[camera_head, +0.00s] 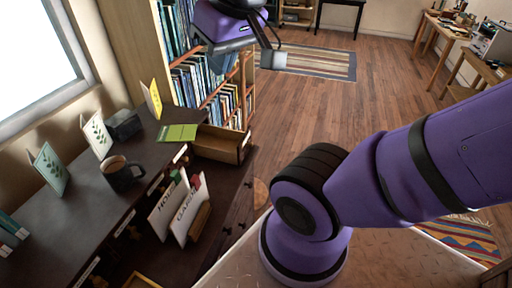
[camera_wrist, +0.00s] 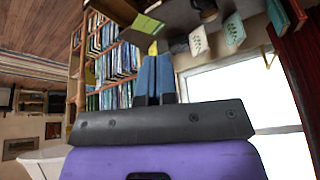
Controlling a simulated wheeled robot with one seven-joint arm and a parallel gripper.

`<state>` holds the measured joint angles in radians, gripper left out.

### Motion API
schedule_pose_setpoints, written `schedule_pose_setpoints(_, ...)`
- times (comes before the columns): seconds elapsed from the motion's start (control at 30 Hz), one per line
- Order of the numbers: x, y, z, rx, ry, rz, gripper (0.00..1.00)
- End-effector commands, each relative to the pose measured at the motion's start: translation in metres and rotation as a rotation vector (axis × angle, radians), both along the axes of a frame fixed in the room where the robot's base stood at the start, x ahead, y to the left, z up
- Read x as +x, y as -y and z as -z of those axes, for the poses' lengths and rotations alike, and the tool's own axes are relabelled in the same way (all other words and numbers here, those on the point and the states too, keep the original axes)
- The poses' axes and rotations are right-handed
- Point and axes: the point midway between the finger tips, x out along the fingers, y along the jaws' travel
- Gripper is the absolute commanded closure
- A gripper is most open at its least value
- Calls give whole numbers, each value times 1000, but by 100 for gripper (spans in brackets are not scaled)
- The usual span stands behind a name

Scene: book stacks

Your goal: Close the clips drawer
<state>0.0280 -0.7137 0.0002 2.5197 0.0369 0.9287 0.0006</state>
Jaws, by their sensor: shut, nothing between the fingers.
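A brown drawer (camera_head: 222,146) stands pulled out at the far end of the dark shelf unit in the head view. Its inside looks empty from here, and no readable label shows on it. What looks like the same drawer (camera_wrist: 116,10) shows at the top edge of the wrist view. My gripper (camera_head: 272,60) is up beyond the drawer, in front of the bookcase, apart from the drawer and touching nothing visible. In the wrist view its two grey-blue fingers (camera_wrist: 155,80) are together with nothing between them.
Upright signs (camera_head: 180,208) stand below. A bookcase (camera_head: 222,85) is behind the drawer. Wooden floor (camera_head: 320,115) to the right is clear.

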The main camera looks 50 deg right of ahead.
Motion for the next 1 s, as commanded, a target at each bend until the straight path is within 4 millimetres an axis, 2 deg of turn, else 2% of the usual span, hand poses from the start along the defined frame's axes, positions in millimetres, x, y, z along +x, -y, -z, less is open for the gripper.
schedule_pose_setpoints(0.47, 30, 11, 20, 131, -179, 130, 100)
schedule_pose_setpoints(1.0, 94, 55, 73, 487, -503, 432, 100)
